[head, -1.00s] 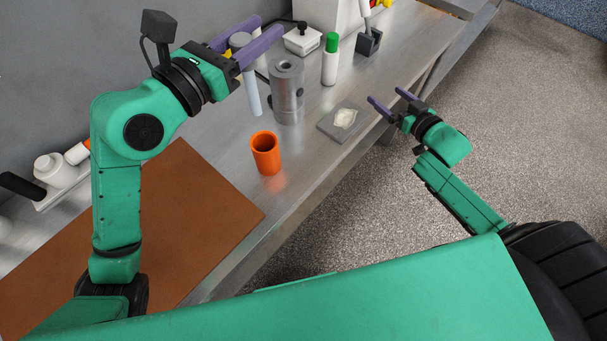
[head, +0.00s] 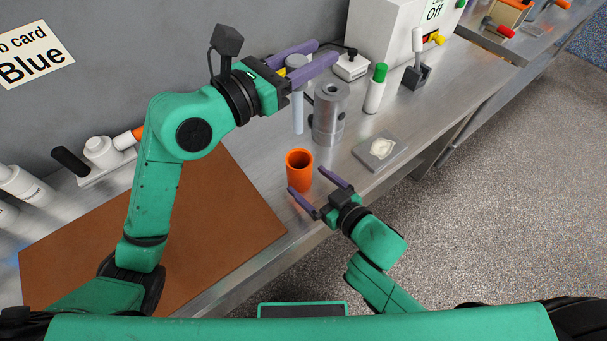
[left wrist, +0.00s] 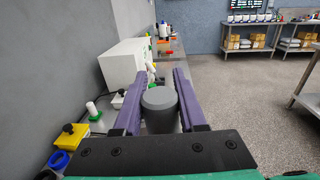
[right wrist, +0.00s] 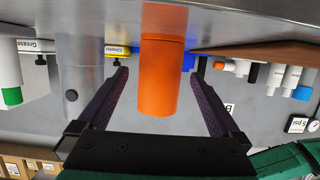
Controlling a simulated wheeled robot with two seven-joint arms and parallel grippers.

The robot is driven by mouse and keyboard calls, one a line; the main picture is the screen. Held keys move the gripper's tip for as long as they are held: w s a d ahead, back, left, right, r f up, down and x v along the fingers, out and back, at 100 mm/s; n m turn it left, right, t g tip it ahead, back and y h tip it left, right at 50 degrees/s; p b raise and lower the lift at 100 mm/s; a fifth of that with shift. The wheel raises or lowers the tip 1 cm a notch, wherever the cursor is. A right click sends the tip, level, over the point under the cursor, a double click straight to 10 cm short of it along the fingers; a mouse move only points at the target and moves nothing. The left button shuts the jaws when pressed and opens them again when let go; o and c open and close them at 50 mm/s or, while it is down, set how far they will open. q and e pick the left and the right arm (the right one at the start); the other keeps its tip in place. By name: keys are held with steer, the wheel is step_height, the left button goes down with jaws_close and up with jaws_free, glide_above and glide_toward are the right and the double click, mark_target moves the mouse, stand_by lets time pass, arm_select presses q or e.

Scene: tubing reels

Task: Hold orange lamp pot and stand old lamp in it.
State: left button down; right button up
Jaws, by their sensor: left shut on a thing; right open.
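The old lamp (head: 298,112), a pale tube with a grey round cap, hangs upright from my left gripper (head: 327,50). That gripper is shut on its cap (left wrist: 159,98), and the tube is clear of the bench. The orange lamp pot (head: 299,172) stands upright on the metal bench, its open mouth up and empty as far as I see. My right gripper (head: 307,181) is open at the pot's near side. In the right wrist view the pot (right wrist: 163,75) sits between the two spread fingers, with a gap on each side.
A grey metal cylinder (head: 328,118) stands just behind the pot, close to the hanging lamp. A flat grey plate with a pale patch (head: 380,148) lies to the right. A green-capped white bottle (head: 376,90) stands beyond. A brown mat (head: 215,220) covers the left.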

steer(key=x, duration=0.5)
steer(key=shift+a, duration=0.1)
steer(key=c, duration=1.4)
arm_select(q)
step_height(320, 180, down, 18)
steer(key=m+g+h, duration=0.1)
steer(key=shift+s+f, duration=0.15)
steer(key=shift+f, duration=0.05)
